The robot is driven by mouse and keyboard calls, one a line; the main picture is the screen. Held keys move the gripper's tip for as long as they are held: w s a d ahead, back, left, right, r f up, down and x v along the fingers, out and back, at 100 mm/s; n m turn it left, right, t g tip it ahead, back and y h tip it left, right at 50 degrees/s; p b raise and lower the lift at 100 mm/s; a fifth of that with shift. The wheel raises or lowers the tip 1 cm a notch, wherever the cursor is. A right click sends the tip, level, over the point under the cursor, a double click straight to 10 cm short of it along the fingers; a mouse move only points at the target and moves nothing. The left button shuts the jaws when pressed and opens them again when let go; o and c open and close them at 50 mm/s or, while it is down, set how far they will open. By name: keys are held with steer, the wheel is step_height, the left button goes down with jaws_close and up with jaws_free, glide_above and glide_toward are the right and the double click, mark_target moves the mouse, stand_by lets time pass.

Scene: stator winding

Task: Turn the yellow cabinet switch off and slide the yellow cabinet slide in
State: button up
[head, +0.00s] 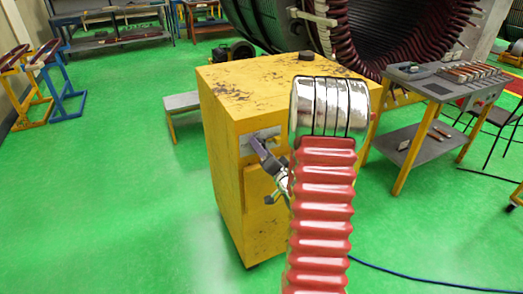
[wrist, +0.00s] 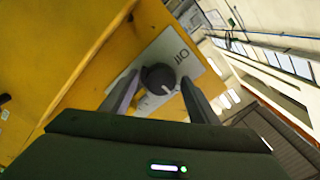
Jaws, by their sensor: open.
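The yellow cabinet (head: 222,150) stands upright in the middle of the head view. Its switch (wrist: 158,78) is a dark round knob on a pale plate (wrist: 185,52) with printed marks, seen in the wrist view. My gripper (wrist: 159,80) is open, with one finger on each side of the knob; I cannot tell whether they touch it. In the head view my gripper (head: 264,153) is at the plate on the cabinet's front, partly hidden by my arm. A raised yellow panel (head: 255,183) is below the plate; I cannot tell whether it is the slide.
A grey bench (head: 182,101) stands left of the cabinet. A tool cart (head: 440,110) is at the right, and a large stator with red windings (head: 380,40) is behind. A blue cable (head: 420,284) lies on the floor. The green floor at the left is clear.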

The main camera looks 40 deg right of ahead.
steer(key=shift+c, duration=0.5)
steer(key=c, duration=0.9)
steer(key=shift+a, duration=0.1)
steer(key=shift+c, duration=0.3)
steer(key=shift+n, duration=0.5)
steer(key=shift+a+n, duration=0.15)
steer(key=shift+n, duration=8.35)
